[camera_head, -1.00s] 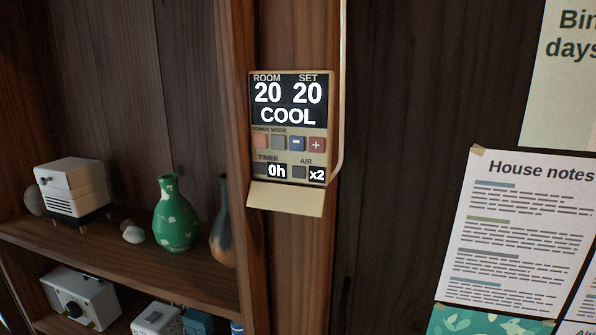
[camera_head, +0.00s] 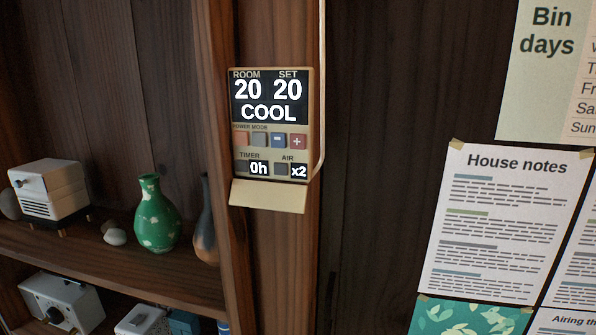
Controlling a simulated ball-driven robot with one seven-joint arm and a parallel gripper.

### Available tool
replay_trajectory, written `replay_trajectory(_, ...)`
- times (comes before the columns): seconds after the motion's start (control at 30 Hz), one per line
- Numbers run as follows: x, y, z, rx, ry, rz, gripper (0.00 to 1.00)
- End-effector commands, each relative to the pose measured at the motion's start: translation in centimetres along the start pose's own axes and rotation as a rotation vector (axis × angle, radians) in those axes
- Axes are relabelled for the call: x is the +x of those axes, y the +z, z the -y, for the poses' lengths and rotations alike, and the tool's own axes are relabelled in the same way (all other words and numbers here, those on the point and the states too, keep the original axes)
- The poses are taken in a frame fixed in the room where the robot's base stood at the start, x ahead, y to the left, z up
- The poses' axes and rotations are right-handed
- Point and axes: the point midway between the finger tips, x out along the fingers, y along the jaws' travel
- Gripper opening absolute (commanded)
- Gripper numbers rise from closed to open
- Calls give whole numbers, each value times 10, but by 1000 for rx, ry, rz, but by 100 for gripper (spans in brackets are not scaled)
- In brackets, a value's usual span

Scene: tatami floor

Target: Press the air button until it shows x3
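The control panel (camera_head: 271,140) is mounted on a wooden post in the head view. Its screen reads ROOM 20, SET 20 and COOL. The air button (camera_head: 281,169) is a small dark square at the lower right, under the AIR label. The air display (camera_head: 299,171) beside it reads x2. The timer display (camera_head: 258,168) reads 0h. A row of buttons sits above, with a red plus button (camera_head: 298,141) at its right end. The panel's cover flap (camera_head: 267,196) hangs open below. My gripper is not in view.
Wooden shelves at the left hold a green vase (camera_head: 156,214), a dark vase (camera_head: 206,226), a white device (camera_head: 48,189) and a white camera-like box (camera_head: 60,303). House notes (camera_head: 505,220) and other papers hang at the right. A pale cable runs beside the panel.

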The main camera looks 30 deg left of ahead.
Motion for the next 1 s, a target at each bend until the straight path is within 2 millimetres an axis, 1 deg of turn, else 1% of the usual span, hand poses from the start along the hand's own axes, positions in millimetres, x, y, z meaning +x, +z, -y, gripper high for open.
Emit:
replay_trajectory(0.1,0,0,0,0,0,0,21)
replay_trajectory(0.33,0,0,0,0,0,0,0)
replay_trajectory(1.0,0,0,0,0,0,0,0)
